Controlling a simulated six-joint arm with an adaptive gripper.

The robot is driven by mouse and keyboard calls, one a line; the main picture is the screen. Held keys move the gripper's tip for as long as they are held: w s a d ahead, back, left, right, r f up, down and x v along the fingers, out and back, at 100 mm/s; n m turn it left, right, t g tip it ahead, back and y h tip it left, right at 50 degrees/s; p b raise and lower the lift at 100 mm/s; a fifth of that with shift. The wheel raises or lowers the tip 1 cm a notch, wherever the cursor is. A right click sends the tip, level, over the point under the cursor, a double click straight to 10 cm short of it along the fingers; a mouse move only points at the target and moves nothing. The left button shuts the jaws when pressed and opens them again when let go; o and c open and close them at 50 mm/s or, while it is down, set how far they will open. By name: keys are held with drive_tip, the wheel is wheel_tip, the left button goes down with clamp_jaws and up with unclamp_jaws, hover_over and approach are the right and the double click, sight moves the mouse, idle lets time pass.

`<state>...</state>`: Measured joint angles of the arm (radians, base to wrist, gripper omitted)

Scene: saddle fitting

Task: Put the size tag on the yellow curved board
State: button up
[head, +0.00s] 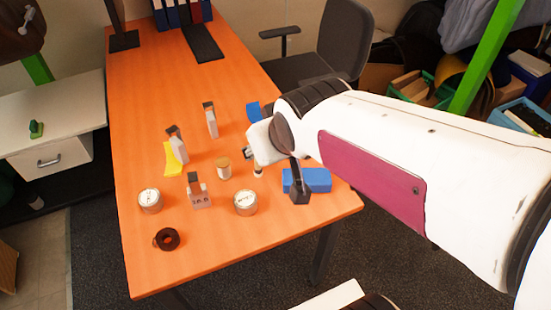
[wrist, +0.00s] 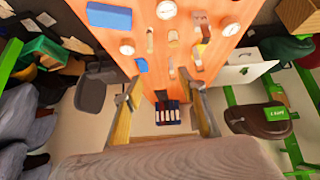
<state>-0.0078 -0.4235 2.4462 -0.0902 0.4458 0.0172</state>
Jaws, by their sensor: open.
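The yellow curved board (head: 172,159) lies on the left part of the orange table, and it also shows in the wrist view (wrist: 200,49). A grey tag-like piece (head: 200,198) with a dark top and a printed number, seemingly 18.0, stands in front of it. Two similar pale pieces with dark tops stand farther back, one (head: 178,147) right beside the yellow board and one (head: 211,121) behind it to the right. I cannot tell for certain which is the size tag. My gripper (wrist: 166,118) is open and empty, apart from these pieces and above the table.
Two round dials (head: 150,200) (head: 245,203), a cork-topped jar (head: 223,168) and a brown ring (head: 167,239) stand near the front. A blue block (head: 307,180) lies at right, a blue curved piece (head: 253,111) behind it. Binders (head: 180,12) stand at the far end.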

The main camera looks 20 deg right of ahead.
drive_tip(key=s+g, duration=0.2)
drive_tip(key=s, duration=1.1)
drive_tip(key=shift+s+a+m, duration=0.3)
drive_tip(key=shift+a, duration=0.1)
drive_tip(key=shift+w+r, duration=0.1)
drive_tip(key=shift+r, duration=0.05)
drive_tip(key=shift+c, duration=0.4)
idle(0.7)
drive_tip(key=n+g+y, duration=0.1)
drive_tip(key=n+y, duration=0.1)
drive_tip(key=n, duration=0.2)
hover_over(179, 144)
drive_tip(key=s+d, duration=0.5)
drive_tip(key=s, duration=0.4)
wheel_tip(179, 144, down, 10)
drive_tip(key=shift+g, duration=0.3)
drive_tip(key=x, duration=0.5)
drive_tip(key=w+a+r+x, duration=0.1)
drive_tip(key=x, duration=0.4)
drive_tip(key=w+a+x, duration=0.1)
drive_tip(key=x, duration=0.4)
drive_tip(key=shift+w+a, duration=0.15)
drive_tip(key=shift+w, duration=0.15)
drive_tip(key=shift+w+a+f+n, duration=0.2)
drive_tip(key=shift+w+f+n, duration=0.1)
drive_tip(key=shift+f, duration=0.3)
